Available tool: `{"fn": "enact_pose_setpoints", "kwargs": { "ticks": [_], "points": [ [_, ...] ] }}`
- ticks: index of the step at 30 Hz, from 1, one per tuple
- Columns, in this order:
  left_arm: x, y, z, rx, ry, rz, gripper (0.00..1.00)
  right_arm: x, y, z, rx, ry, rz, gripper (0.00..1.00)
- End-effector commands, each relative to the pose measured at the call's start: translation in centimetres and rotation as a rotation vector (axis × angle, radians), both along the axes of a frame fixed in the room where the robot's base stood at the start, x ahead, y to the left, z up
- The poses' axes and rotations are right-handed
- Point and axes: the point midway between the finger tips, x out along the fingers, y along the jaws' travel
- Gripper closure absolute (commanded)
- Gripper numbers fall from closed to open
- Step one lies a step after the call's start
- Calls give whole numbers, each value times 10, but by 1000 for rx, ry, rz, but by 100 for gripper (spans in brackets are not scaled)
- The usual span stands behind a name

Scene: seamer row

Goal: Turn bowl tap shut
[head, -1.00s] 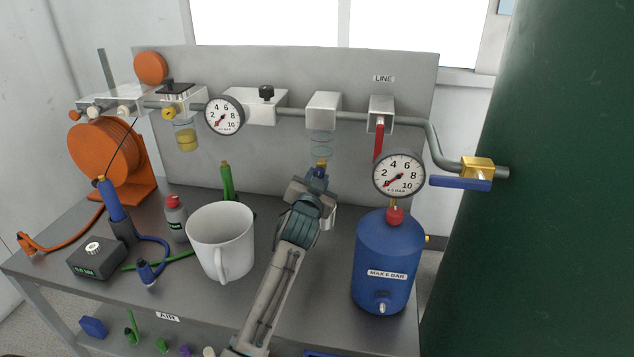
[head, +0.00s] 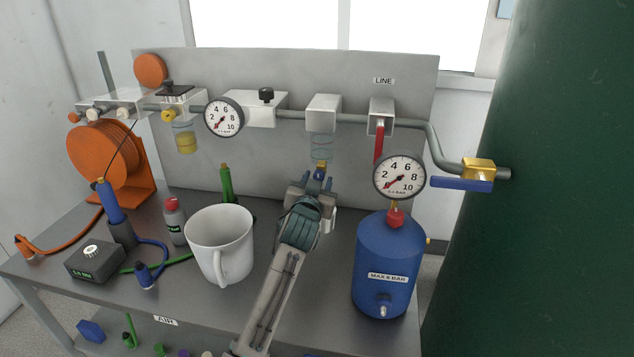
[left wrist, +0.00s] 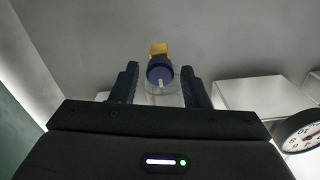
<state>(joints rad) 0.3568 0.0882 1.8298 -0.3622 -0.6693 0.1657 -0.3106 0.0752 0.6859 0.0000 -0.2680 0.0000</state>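The bowl tap (head: 320,173) is a small blue knob with a brass-yellow fitting, under the clear bowl (head: 322,148) that hangs from a white block on the pipe. My left gripper (head: 319,182) is just below the tap in the head view. In the left wrist view the knob (left wrist: 160,70) shows a pale mark on its face and lies between the two dark fingers of my left gripper (left wrist: 160,84). Gaps show on both sides of it, so the fingers are open and apart from it. My right gripper is not in view.
A white mug (head: 220,243) stands left of my left arm. A blue tank (head: 387,265) with a gauge (head: 400,176) stands to the right. A red lever (head: 379,142) hangs from the line block, and a back panel (head: 280,165) closes off the rear.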

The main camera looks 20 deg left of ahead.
Motion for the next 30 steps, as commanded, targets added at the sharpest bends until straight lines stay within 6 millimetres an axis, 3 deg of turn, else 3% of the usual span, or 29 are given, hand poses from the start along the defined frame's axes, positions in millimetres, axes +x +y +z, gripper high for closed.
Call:
{"fn": "enact_pose_setpoints", "kwargs": {
  "ticks": [9, 13, 24, 30],
  "points": [
    [-1, 0, 0, 1, -1, 0, 52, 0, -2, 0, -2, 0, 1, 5],
    [-10, -3, -1, 1, -1, 0, 52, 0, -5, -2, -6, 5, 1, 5],
    [-78, -21, -2, -1, -1, 0, 52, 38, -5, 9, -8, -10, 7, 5],
    [-101, -26, -1, 0, 1, 0, 52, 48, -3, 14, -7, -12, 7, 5]
  ]
}}
